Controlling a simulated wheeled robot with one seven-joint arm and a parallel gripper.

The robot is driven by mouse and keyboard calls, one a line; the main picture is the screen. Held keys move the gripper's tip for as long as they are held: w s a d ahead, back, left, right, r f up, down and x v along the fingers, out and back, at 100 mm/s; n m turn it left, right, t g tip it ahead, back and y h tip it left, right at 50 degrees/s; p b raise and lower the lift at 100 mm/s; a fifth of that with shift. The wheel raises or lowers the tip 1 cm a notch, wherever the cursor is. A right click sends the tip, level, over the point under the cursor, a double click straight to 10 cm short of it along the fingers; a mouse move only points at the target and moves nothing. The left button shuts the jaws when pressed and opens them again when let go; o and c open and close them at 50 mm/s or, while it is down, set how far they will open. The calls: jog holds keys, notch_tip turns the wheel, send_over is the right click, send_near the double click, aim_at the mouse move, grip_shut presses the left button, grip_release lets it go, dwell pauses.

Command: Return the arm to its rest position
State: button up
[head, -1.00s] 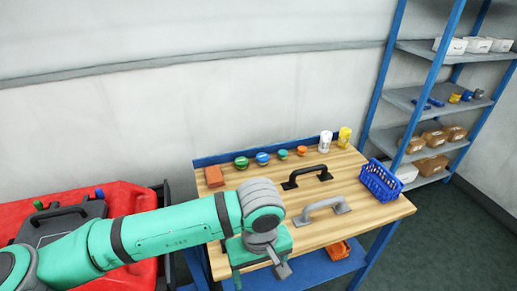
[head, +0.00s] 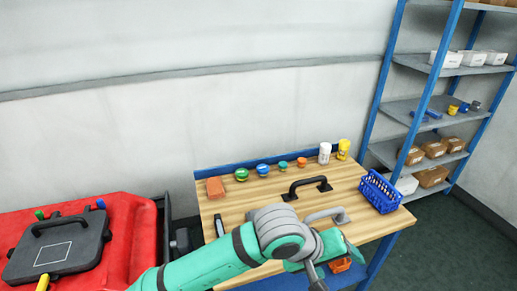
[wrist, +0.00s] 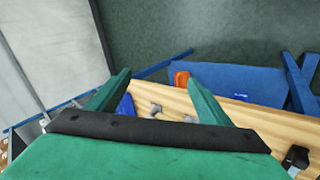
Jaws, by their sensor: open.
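My green arm (head: 205,264) reaches from the bottom edge of the head view over the front of the wooden workbench (head: 235,205). My gripper (head: 322,264) is at the bench's front edge, partly hidden by its own wrist. In the wrist view my gripper (wrist: 158,88) shows two green fingers spread apart with nothing between them held. Beyond the fingers lie the bench top (wrist: 255,117), a grey handle and the floor.
The bench holds a black handle (head: 307,187), a grey handle (head: 328,215), a blue basket (head: 380,191), an orange block (head: 215,188) and several caps and bottles. A red tank (head: 120,235) stands left, a blue shelf rack (head: 425,110) right. An orange item (head: 340,265) sits low near my gripper.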

jog(key=w+d+r+n+t+h, duration=0.1)
jog(key=w+d+r+t+h, duration=0.1)
jog(key=d+r+t+h, duration=0.4)
jog(key=w+d+r+t+h, duration=0.2)
jog(key=w+d+r+h, duration=0.1)
jog(key=r, duration=0.4)
jog(key=w+a+f+n+t+y, duration=0.1)
jog(key=a+f+n+t+y, duration=0.45)
jog(key=a+n+t, duration=0.2)
jog(key=s+a+f+n+y, duration=0.1)
jog(key=s+a+f+y, duration=0.25)
jog(key=f, duration=0.35)
jog(key=s+a+f+y, duration=0.3)
jog(key=a+f+y, duration=0.15)
jog(key=f, duration=0.35)
jog(key=s+a+f+m+y, duration=0.1)
jog(key=s+a+f+m, duration=0.2)
jog(key=s, duration=0.5)
jog(key=s+a+f+m+g+y, duration=0.1)
jog(key=s+a+f+m, duration=0.2)
jog(key=s, duration=0.5)
jog(key=s+a+f+m+g+y, duration=0.1)
jog(key=s+a+f+m, duration=0.3)
jog(key=s, duration=0.5)
jog(key=shift+a+f, duration=0.35)
jog(key=shift+a, duration=0.55)
